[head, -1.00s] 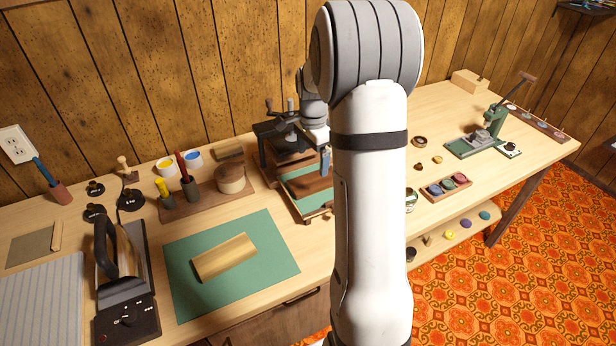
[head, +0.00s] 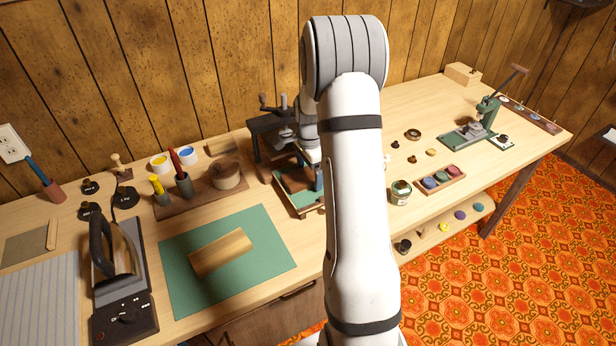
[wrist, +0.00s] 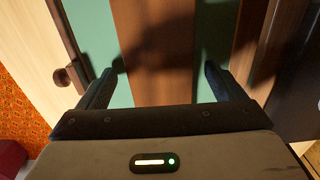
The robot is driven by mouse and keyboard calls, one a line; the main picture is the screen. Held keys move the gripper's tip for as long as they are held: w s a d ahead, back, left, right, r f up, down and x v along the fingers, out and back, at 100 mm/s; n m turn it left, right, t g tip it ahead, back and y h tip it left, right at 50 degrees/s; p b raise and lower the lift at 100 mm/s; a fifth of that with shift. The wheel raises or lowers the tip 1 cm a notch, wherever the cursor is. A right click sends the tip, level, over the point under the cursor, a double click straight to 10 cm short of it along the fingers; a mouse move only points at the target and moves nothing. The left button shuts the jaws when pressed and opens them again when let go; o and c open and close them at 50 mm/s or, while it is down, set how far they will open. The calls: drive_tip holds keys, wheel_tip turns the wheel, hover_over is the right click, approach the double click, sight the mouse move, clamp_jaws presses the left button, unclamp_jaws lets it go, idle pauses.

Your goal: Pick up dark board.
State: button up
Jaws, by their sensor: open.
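The dark board (wrist: 155,45) is a brown wooden strip that lies on a green surface in the wrist view, with shadow across part of it. In the head view the dark board (head: 297,180) lies in the green-lined tray (head: 303,210), partly hidden by my arm. My gripper (wrist: 158,76) is open, with one finger on each side of the board and green showing between each finger and the board. I cannot tell how far the fingertips are above the green surface. The head view shows only a little of my gripper (head: 318,178).
A dark press-like device (head: 268,128) stands just behind the tray. A wooden rack (head: 205,195) with pots is to its left, and a green mat (head: 185,290) with a lighter wood piece (head: 222,252) lies in front. A jar (head: 400,192) stands to the right of my arm.

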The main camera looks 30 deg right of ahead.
drive_tip(key=shift+c, duration=0.6)
drive_tip(key=c, duration=1)
